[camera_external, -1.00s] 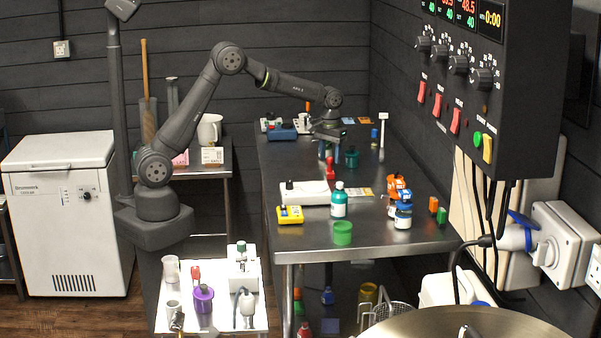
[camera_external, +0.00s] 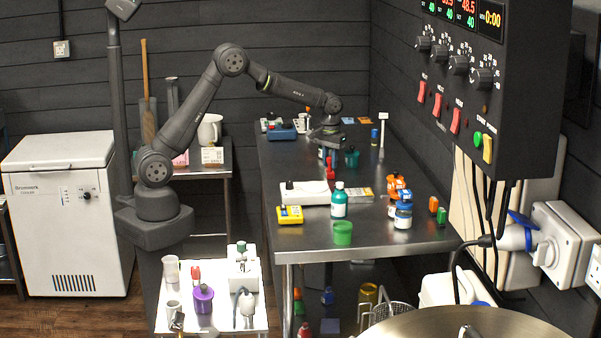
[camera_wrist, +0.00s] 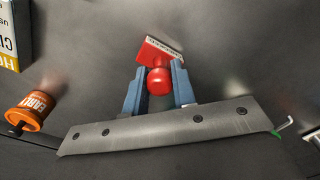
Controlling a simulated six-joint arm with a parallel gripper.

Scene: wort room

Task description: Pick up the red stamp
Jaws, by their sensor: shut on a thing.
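The red stamp (camera_wrist: 158,82) has a round ball handle and a wider base with a lettered white strip. In the wrist view it sits between the two blue fingers of my gripper (camera_wrist: 159,88), which are shut on its handle. In the external view my gripper (camera_external: 327,155) points down over the middle of the steel bench (camera_external: 370,240), and the stamp shows small and red (camera_external: 330,171) just below it. The fingers partly hide the stamp there, and I cannot tell whether its base touches the bench.
An orange labelled bottle (camera_wrist: 38,104) and a yellow-white box (camera_wrist: 8,38) lie to the left in the wrist view. In the external view a green-teal pot (camera_external: 352,158) stands close right of my gripper. A white device (camera_external: 305,193) and teal bottle (camera_external: 339,203) stand nearer the camera.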

